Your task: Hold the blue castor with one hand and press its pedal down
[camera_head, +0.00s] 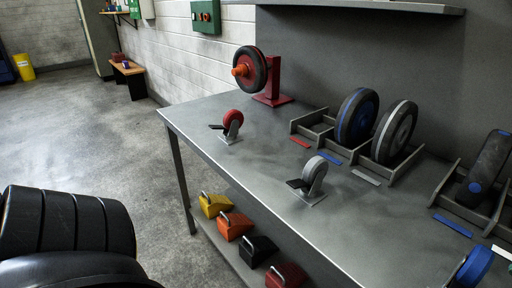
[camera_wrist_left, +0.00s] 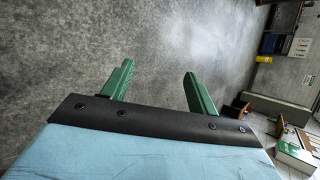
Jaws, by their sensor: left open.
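The blue castor (camera_head: 473,266) stands at the lower right corner of the head view, on the workbench near its front edge. Only part of it shows; its pedal is cut off or too small to tell. A red castor (camera_head: 232,123) and a grey castor (camera_head: 313,177) stand on the bench further left, each with a dark pedal. My left gripper (camera_wrist_left: 158,85) shows in the left wrist view with its two green fingers apart, empty, over the bare concrete floor, away from the castors. My right gripper is in neither view.
The grey bench (camera_head: 262,165) has clear room between the castors. Wheel racks (camera_head: 405,165) with large wheels stand at its back, and a red stand with a wheel (camera_head: 272,88) at the far end. Coloured wedge blocks (camera_head: 235,225) sit on the lower shelf. My black arm is at lower left.

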